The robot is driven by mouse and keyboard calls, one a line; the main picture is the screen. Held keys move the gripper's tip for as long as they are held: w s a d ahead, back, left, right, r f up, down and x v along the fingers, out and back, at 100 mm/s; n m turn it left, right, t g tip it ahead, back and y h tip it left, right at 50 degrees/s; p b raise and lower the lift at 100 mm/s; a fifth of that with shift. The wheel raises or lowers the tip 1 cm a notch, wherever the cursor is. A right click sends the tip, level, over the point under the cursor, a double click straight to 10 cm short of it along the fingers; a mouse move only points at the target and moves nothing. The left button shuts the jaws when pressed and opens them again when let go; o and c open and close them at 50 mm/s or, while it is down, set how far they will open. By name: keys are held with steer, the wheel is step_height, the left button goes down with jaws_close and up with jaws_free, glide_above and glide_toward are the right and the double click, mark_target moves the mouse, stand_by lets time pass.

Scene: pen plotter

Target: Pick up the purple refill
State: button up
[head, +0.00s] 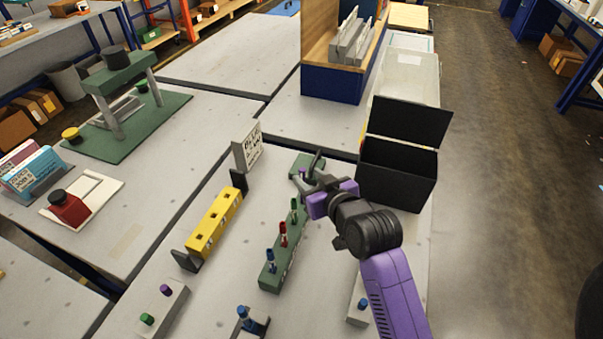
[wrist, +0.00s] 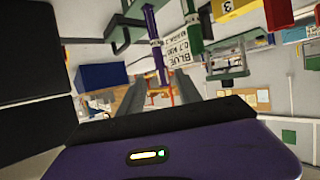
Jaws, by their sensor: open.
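The purple refill (wrist: 157,45) is a thin upright rod in the wrist view, near the tips of my gripper's two grey fingers (wrist: 170,88). I cannot tell whether it is between them or beyond them. A green refill (wrist: 193,28) stands to its right; it also shows in the head view (head: 294,211). In the head view my gripper (head: 304,180) is at the far end of the green rack (head: 270,277), and its purple body mostly hides the purple refill. The rack also holds a red refill (head: 283,236) and a blue refill (head: 270,258). My gripper is open.
A black open box (head: 397,175) stands close right of my gripper. A sign card (head: 248,148) and a yellow holder (head: 214,226) are left of the rack. A pale block (head: 160,308) with purple and green caps sits front left.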

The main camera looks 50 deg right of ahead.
steer(key=p+x, duration=0.1)
steer(key=x, duration=0.5)
steer(key=shift+w, duration=0.4)
jaws_close()
